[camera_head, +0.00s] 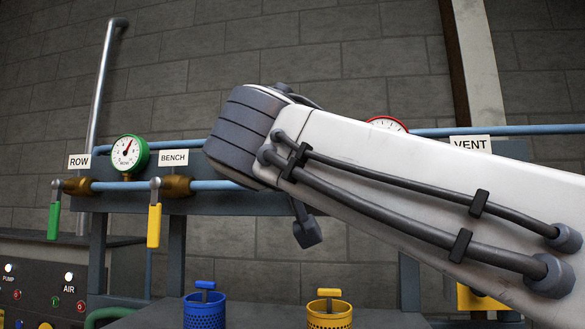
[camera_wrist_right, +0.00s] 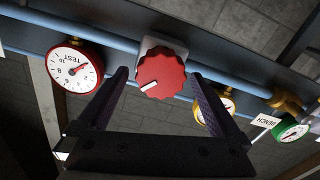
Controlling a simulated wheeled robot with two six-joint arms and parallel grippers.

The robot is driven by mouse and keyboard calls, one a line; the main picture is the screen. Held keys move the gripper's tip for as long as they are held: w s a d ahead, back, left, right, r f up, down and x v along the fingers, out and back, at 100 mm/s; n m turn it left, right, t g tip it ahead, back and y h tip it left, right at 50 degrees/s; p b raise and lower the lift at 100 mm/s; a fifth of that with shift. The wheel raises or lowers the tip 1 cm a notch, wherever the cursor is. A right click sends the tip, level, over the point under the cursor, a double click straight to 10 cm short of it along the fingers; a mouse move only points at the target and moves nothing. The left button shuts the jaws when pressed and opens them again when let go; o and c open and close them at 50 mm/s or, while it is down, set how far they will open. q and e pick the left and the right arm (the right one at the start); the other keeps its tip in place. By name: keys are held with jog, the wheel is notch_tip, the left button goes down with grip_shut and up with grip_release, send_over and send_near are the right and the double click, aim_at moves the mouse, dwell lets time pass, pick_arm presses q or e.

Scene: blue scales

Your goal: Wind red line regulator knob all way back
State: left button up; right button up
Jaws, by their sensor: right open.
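The red regulator knob (camera_wrist_right: 161,73) has a scalloped rim and a white pointer mark, and sits on a grey mount on the blue line in the right wrist view. Its mark points to the lower left in that view. My right gripper (camera_wrist_right: 160,76) is open, its two dark fingers on either side of the knob in the picture; I cannot tell whether they touch it. The red-rimmed TEST gauge (camera_wrist_right: 75,67) is left of the knob. In the head view my right arm hides the knob, and only the top of the red gauge (camera_head: 387,124) shows. My left gripper is not in view.
A yellow-rimmed gauge (camera_wrist_right: 214,106) is partly behind a finger. A green gauge (camera_head: 129,153), a green valve handle (camera_head: 54,220) and a yellow valve handle (camera_head: 154,225) are at the left. Blue (camera_head: 205,309) and yellow (camera_head: 329,312) perforated canisters stand below.

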jog(key=c, duration=1.4)
jog(key=shift+o, duration=0.3)
jog(key=shift+f+n, duration=0.1)
jog(key=shift+n, duration=0.3)
jog(key=n+b, duration=0.1)
jog(key=n, duration=0.6)
jog(key=shift+w+a+b, duration=0.1)
jog(key=shift+a+b, duration=0.1)
jog(key=shift+b, duration=0.15)
jog(key=shift+n, duration=0.4)
jog(key=o, duration=1.3)
jog(key=shift+o, duration=0.2)
jog(key=shift+f, duration=0.1)
